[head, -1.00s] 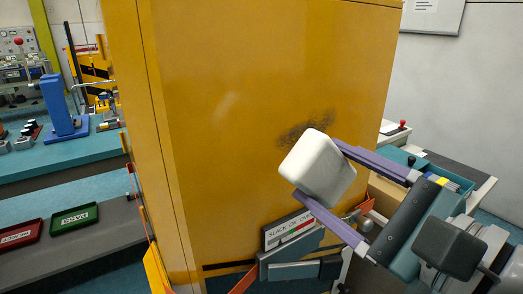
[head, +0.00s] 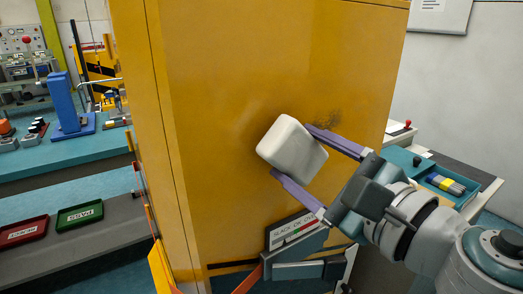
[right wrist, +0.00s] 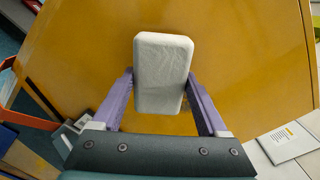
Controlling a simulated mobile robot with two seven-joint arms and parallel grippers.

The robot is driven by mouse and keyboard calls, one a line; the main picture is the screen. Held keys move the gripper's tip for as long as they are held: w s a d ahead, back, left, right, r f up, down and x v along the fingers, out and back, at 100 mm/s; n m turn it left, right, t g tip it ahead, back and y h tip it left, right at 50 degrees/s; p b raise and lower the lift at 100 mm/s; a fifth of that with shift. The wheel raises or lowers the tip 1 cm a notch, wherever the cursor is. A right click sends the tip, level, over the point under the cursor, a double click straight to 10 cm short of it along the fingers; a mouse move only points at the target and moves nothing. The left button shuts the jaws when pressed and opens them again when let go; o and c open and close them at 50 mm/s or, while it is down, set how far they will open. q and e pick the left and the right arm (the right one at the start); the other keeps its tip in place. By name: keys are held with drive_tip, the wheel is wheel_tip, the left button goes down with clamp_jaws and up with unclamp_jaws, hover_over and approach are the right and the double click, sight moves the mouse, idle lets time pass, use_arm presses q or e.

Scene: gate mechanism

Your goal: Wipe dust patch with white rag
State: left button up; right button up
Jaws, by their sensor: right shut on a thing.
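The white rag (head: 292,148) is a block-like pad held in front of the yellow cabinet panel (head: 230,80). My right gripper (head: 292,152) is shut on it, one purple finger on each side. It also shows upright between the fingers in the right wrist view (right wrist: 162,75). The dark dust patch (head: 325,120) is on the panel, just right of the rag and partly behind the rag and upper finger. I cannot tell whether the rag touches the panel. My left gripper is not in view.
A sign plate (head: 297,230) and a grey bracket stand low before the panel. A teal tray (head: 440,178) with markers lies to the right. A red tray (head: 22,232) and a green tray (head: 80,215) lie on the left bench.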

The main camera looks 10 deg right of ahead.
drive_tip(key=shift+w+a, duration=0.1)
drive_tip(key=shift+w, duration=0.15)
idle(0.3)
drive_tip(key=shift+w+a, duration=0.2)
drive_tip(key=shift+w, duration=0.45)
